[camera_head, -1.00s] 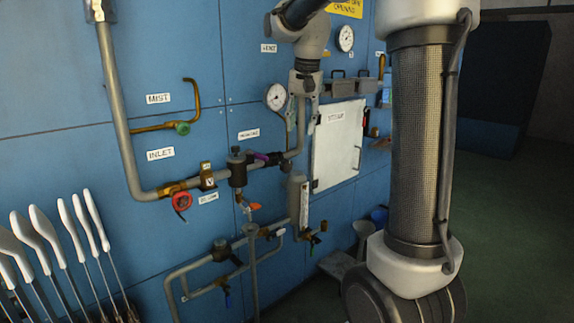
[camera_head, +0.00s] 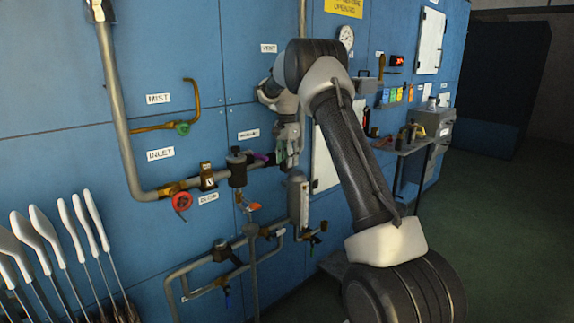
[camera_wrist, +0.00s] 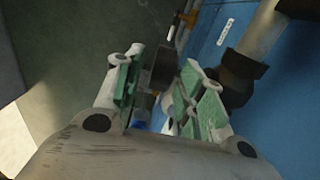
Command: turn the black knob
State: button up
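In the wrist view a dark round knob (camera_wrist: 164,66) shows between the two green-padded fingertips of my gripper (camera_wrist: 162,85). The fingers are apart, one on each side of it. I cannot tell whether either pad touches it. In the head view my gripper (camera_head: 287,152) is at the pipework on the blue wall, just right of a purple part (camera_head: 262,157). The gripper and wrist hide the knob there.
A grey pipe with a black fitting (camera_wrist: 241,72) is close to the right finger in the wrist view. A red handwheel (camera_head: 181,201) and green knob (camera_head: 183,128) are to the left. White sock boards (camera_head: 45,235) stand at front left.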

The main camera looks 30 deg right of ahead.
jog(key=shift+f, duration=1.1)
grip_shut()
jog(key=y, duration=0.3)
jog(key=g+y, duration=0.1)
jog(key=shift+w+d+f, duration=0.15)
jog(key=shift+d, duration=0.15)
jog(key=g+y, duration=0.1)
jog(key=y, duration=0.3)
jog(key=shift+f+y, duration=0.1)
jog(key=shift+y, duration=0.2)
